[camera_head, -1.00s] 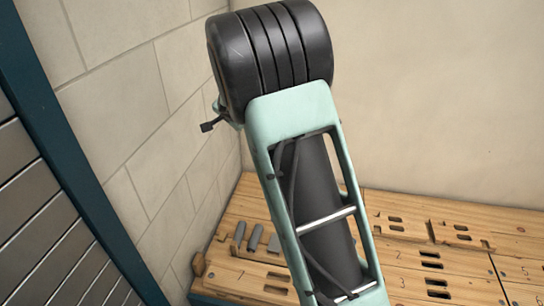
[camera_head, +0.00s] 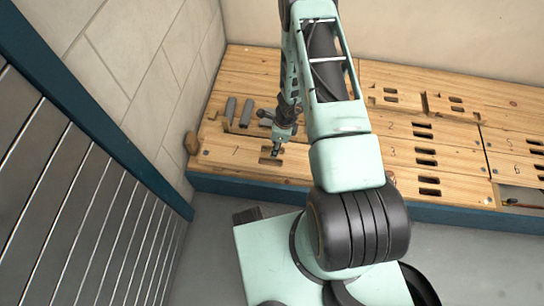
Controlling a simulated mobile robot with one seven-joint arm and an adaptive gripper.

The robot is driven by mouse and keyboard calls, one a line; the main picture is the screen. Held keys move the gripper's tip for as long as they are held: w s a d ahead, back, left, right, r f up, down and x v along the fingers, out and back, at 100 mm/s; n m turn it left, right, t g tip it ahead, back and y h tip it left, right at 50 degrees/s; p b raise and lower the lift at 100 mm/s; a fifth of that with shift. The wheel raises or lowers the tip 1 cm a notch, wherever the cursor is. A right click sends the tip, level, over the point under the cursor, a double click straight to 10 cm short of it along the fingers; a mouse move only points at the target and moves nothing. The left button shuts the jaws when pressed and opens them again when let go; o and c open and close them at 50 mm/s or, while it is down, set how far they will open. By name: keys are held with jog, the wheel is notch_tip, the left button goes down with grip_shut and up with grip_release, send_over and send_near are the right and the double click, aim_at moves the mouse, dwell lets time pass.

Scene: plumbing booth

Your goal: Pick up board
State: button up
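Several wooden boards with paired dark slots form the top of a low platform along the back wall. The board marked 1 (camera_head: 222,153) lies flat at the front left, with its slots near its right part. My gripper (camera_head: 276,152) points down at the slots of board 1. It is small and dark here, and I cannot tell whether its fingers touch the board or are inside a slot. Its opening is too small to make out. Boards marked 2 (camera_head: 398,126) and 3 (camera_head: 398,151) lie to the right of my arm.
Grey cylindrical pieces (camera_head: 246,112) lie on the boards behind board 1. An open recess (camera_head: 522,196) shows at the right. A slatted panel (camera_head: 75,190) stands at left; grey floor (camera_head: 210,250) lies in front.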

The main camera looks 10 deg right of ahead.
jog(key=f, duration=0.2)
jog(key=f+b, duration=0.1)
jog(key=f, duration=0.2)
jog(key=a+f+b, duration=0.1)
jog(key=f, duration=0.1)
jog(key=shift+w+f, duration=0.25)
jog(key=shift+w, duration=0.1)
jog(key=shift+c, duration=0.4)
grip_shut()
jog(key=shift+r, duration=0.1)
